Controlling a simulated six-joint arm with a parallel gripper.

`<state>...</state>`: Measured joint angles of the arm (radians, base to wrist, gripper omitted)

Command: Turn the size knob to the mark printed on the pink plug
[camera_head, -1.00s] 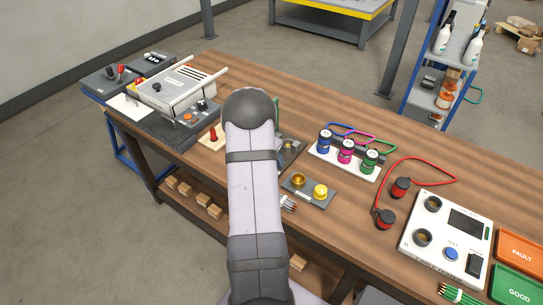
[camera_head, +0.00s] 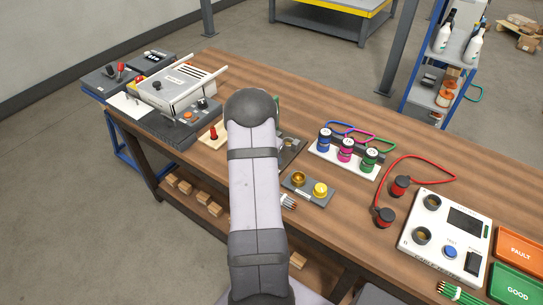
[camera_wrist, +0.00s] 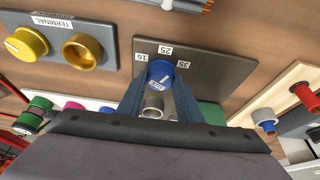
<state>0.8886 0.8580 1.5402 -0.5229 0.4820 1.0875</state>
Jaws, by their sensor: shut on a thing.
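The size plate (camera_wrist: 215,72) is dark grey, with small white labels 16, 25 and 35 around the blue size knob (camera_wrist: 160,72) in the wrist view. My gripper (camera_wrist: 158,92) is shut on this knob, with a finger on either side. A white marking shows on the knob, but I cannot read it or tell exactly where it points. A grey metal cylinder (camera_wrist: 153,106) shows between the fingers. The pink plug (camera_head: 346,150) stands between blue and green plugs on a white rack; its printed mark is too small to read. My arm hides the knob in the head view.
A terminal block (camera_head: 307,189) with a brass socket and yellow cap sits near the plate. A red plunger-like part (camera_head: 213,133) stands on a pale base. The white tester (camera_head: 446,235) and red-corded plugs (camera_head: 385,218) lie to the right.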

